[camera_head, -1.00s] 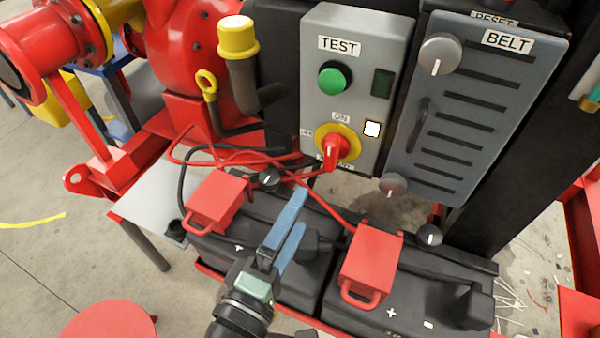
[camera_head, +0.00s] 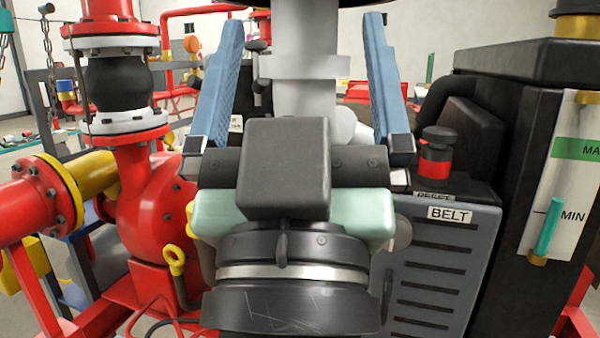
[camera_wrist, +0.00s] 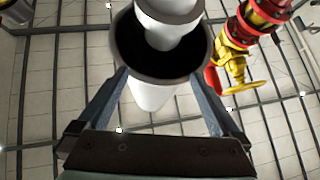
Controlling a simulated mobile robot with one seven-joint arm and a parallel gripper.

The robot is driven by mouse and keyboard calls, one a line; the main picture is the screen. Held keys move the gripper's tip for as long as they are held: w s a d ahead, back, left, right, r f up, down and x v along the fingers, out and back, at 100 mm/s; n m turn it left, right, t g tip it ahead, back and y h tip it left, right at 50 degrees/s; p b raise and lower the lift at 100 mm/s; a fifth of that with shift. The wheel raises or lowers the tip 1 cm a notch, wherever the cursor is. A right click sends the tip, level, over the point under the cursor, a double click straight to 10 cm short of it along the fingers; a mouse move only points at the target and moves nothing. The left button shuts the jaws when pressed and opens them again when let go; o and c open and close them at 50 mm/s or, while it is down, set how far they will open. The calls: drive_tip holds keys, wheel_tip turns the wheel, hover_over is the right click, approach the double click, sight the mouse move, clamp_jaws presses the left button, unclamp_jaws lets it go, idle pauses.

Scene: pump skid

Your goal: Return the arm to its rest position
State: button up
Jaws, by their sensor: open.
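My gripper (camera_head: 303,30) fills the middle of the head view, close to the camera, with its two blue fingers pointing up. The fingers stand wide apart and nothing is held between them. A grey-white column (camera_head: 305,70) shows behind the gap between the fingers. In the wrist view, my gripper (camera_wrist: 160,78) is also open. A white cylinder with a dark open rim (camera_wrist: 160,50) lies beyond and between the fingers there; I cannot tell how far off it is. My gripper hides the middle of the skid.
A grey belt panel (camera_head: 440,285) stands right of my gripper, with a black and red knob (camera_head: 436,155) above it. A dark cabinet with a gauge plate (camera_head: 570,180) is at the far right. Red pump piping (camera_head: 140,190) is at left. A red and yellow valve (camera_wrist: 235,50) shows in the wrist view.

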wheel_tip(320, 180, up, 19)
drive_tip(key=s+t+y+p, duration=0.1)
drive_tip(key=s+p, duration=0.1)
drive_tip(key=p, duration=1.4)
drive_tip(key=shift+f, duration=0.2)
drive_tip(key=shift+a, duration=0.1)
